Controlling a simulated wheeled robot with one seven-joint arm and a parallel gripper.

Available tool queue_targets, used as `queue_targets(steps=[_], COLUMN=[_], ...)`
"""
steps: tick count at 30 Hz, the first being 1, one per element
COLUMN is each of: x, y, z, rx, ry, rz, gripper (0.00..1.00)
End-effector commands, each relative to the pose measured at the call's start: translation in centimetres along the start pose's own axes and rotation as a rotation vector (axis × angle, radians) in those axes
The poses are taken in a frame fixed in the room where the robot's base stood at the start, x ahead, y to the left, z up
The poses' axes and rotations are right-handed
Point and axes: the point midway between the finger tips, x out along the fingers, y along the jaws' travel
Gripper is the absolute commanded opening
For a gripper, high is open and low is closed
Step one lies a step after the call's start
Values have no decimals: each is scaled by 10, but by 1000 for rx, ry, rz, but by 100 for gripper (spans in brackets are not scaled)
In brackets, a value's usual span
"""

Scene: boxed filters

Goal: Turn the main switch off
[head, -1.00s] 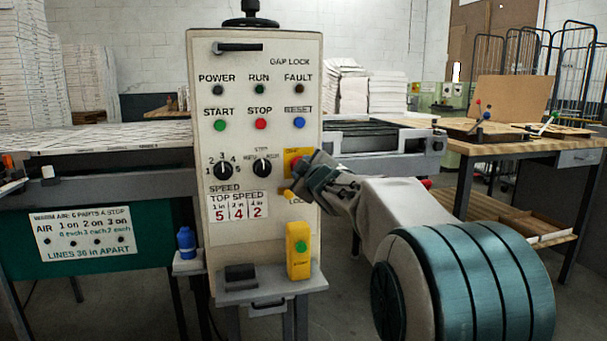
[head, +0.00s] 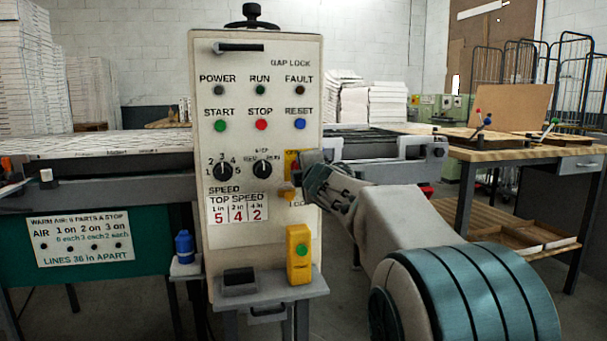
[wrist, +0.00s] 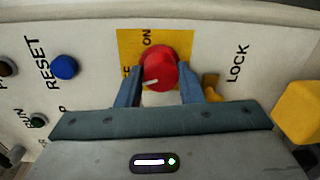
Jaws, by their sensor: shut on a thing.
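The main switch is a red knob (wrist: 160,70) on a yellow plate (wrist: 127,45) marked ON, with a partly covered second label. A short white mark shows on the knob's lower left. My gripper (wrist: 161,84) is shut on the knob, one finger at each side. In the head view my gripper (head: 309,178) reaches the panel from the right and hides the knob. Part of the yellow plate (head: 291,160) shows there.
A yellow lock tab (wrist: 211,87) sits close to the right finger. The blue reset button (wrist: 64,67) is on the left. In the head view, a yellow box (head: 298,252) with a green button stands on the shelf (head: 268,292) below.

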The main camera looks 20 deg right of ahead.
Motion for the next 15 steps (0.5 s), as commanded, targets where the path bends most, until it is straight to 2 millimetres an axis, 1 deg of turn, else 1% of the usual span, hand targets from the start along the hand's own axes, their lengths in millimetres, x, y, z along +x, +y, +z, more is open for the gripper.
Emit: queue_targets(steps=[6, 15], x=[0, 0], y=[-1, -1], z=[0, 0], rx=[-44, -54], ry=[-3, -3], rz=[-3, -3], gripper=[11, 11])
